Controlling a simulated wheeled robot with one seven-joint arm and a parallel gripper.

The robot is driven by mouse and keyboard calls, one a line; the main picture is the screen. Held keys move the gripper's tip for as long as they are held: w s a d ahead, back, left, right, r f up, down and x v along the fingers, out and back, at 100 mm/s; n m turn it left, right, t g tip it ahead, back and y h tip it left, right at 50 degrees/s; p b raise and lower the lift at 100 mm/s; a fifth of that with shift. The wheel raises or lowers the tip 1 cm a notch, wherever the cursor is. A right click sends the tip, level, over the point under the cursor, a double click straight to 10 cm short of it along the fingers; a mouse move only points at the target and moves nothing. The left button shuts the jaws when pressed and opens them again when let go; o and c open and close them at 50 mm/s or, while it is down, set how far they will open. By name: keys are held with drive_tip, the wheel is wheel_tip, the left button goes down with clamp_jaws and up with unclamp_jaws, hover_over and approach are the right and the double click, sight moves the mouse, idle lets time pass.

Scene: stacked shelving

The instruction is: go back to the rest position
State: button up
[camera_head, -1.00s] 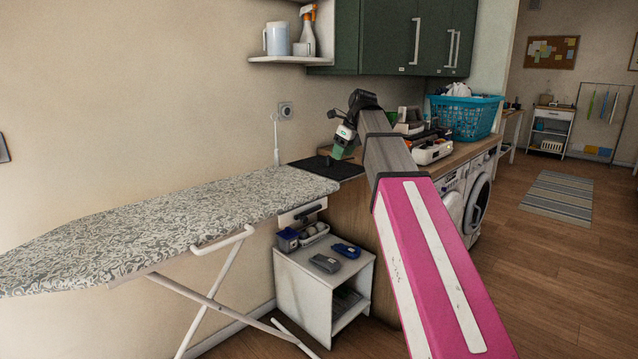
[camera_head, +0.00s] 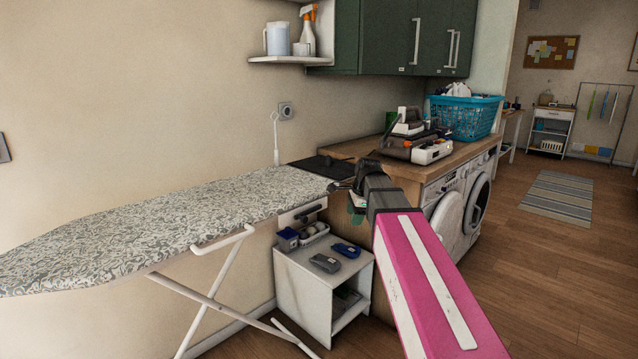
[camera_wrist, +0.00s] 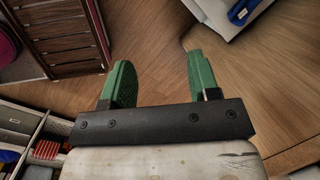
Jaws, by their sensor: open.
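My gripper (camera_head: 355,208) is at the end of my pink and grey arm, at the front left corner of the wooden counter, right of the ironing board's end. In the wrist view its two green fingers (camera_wrist: 158,85) are spread apart with only wooden surfaces behind them. It is open and holds nothing. In the head view my own arm hides most of the fingers.
The ironing board (camera_head: 190,215) is on the left. A small white cabinet (camera_head: 305,270) with several small items stands below the gripper. An iron (camera_head: 408,128) and a blue basket (camera_head: 466,116) are on the counter (camera_head: 400,166).

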drive_tip(key=s+d+f+n+h, duration=0.1)
drive_tip(key=s+d+f+n, duration=0.2)
drive_tip(key=s+f+n, duration=0.5)
drive_tip(key=s+d+f+n+g+h, duration=0.1)
drive_tip(key=s+d+f+n, duration=0.2)
drive_tip(key=s+f+n, duration=0.5)
wheel_tip(320, 180, down, 10)
drive_tip(key=shift+s+d+f+g, duration=0.1)
drive_tip(key=shift+s+d+g, duration=0.25)
drive_tip(key=shift+s, duration=0.65)
